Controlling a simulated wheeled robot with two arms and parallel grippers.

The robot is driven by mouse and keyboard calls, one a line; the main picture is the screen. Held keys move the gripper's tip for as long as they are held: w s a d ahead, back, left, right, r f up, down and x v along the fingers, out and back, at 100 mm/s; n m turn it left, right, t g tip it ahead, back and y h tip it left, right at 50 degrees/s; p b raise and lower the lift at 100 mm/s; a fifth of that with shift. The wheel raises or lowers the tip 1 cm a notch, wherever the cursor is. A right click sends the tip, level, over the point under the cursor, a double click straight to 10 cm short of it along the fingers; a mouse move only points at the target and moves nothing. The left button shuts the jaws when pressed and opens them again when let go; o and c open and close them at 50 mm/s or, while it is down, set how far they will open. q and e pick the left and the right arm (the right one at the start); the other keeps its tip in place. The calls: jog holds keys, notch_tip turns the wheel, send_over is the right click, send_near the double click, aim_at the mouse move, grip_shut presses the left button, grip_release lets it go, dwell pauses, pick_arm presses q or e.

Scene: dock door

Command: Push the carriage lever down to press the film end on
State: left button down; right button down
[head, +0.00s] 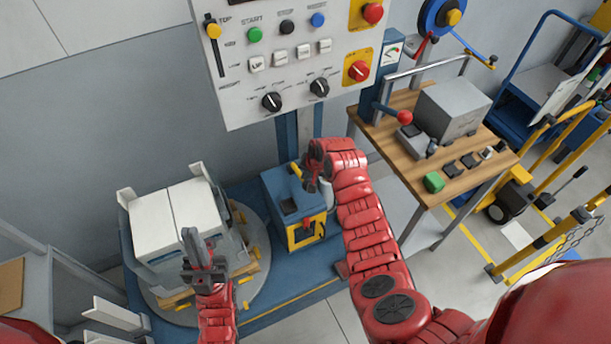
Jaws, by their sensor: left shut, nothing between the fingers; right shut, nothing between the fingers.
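The blue carriage (283,188) stands beside the mast in the middle of the head view, with a yellow-framed dark panel on its front. A short yellow piece (296,170), which looks like its lever, sticks up at its top right. My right gripper (311,186) is shut and empty, right beside this piece; I cannot tell whether they touch. My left gripper (198,264) is shut and empty, in front of the load of white boxes (155,222) on the turntable (262,290). I cannot make out the film end.
A control panel (290,98) with buttons and knobs hangs above the carriage. A wooden-topped workbench (385,142) with a grey box and small items stands to the right. Yellow rails (548,236) are at far right, and a grey frame (60,262) is at left.

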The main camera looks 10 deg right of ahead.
jog(key=shift+s+d+f, duration=0.1)
jog(key=shift+s+f, duration=0.1)
jog(key=shift+f, duration=0.25)
jog(key=shift+s+f, duration=0.15)
jog(key=shift+f, duration=0.3)
dwell(0.7)
jog(key=shift+r, duration=0.1)
dwell(0.3)
jog(key=shift+w+a+r, duration=0.1)
jog(key=shift+w+r, duration=0.2)
jog(key=shift+r, duration=0.4)
jog(key=shift+w+a+r, duration=0.1)
jog(key=shift+w+r, duration=0.2)
jog(key=shift+r, duration=0.4)
jog(key=shift+w+a+r, duration=0.1)
jog(key=shift+w+r, duration=0.2)
jog(key=shift+r, duration=0.5)
jog(key=shift+w, duration=0.1)
jog(key=r, duration=0.1)
jog(key=w+r, duration=0.1)
jog(key=r, duration=0.2)
jog(key=shift+w+a+r, duration=0.3)
jog(key=shift+w+a, duration=0.05)
